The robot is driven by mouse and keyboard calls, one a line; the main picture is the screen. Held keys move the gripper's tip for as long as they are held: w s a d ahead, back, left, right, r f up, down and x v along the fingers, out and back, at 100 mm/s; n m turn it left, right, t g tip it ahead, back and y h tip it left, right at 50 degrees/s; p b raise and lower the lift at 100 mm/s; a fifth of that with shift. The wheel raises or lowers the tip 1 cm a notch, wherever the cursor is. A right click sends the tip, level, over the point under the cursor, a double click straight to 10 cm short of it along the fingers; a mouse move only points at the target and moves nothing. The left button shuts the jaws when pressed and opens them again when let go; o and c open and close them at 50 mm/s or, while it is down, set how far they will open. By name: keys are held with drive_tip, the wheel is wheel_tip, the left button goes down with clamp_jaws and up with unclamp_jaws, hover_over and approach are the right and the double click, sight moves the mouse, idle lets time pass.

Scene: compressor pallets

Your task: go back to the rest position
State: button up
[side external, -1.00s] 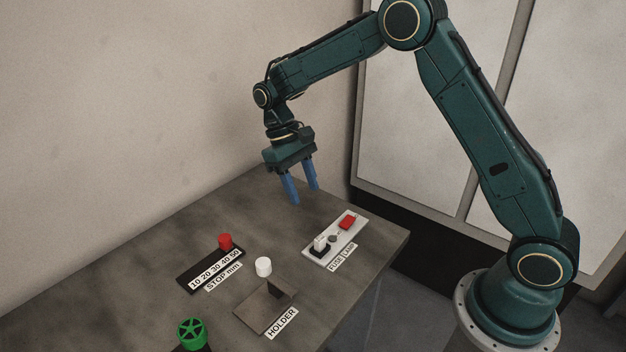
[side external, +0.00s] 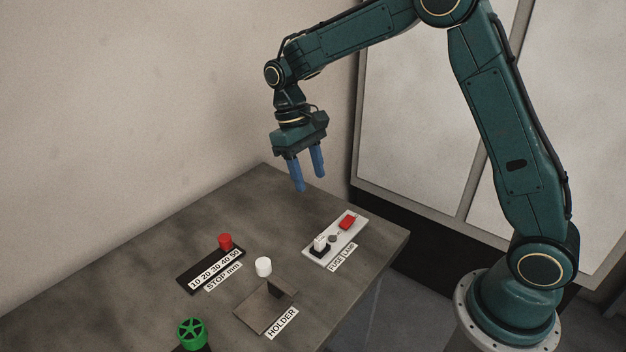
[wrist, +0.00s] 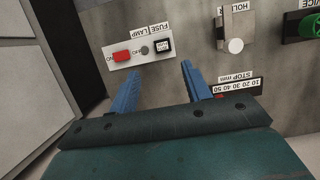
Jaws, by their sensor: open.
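My gripper (side external: 309,178) has two blue fingers, spread apart with nothing between them. It hangs in the air above the back part of the table, fingers pointing down. In the wrist view the open fingers (wrist: 158,85) show over the grey tabletop. No object touches them in either view.
The grey table (side external: 150,270) holds a fuse and lamp panel (side external: 335,239), a stop scale (side external: 210,275) with a red knob (side external: 225,241), a holder (side external: 264,308), a white cylinder (side external: 263,266) and a green wheel (side external: 191,333). A wall stands behind. Air around my gripper is clear.

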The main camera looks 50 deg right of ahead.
drive_tip(key=s+r+t, duration=0.6)
drive_tip(key=s+r, duration=0.7)
drive_tip(key=s, duration=0.4)
drive_tip(key=s+t, duration=0.3)
drive_tip(key=s, duration=0.4)
drive_tip(key=shift+s+d+f, duration=0.3)
drive_tip(key=shift+d+f, duration=0.15)
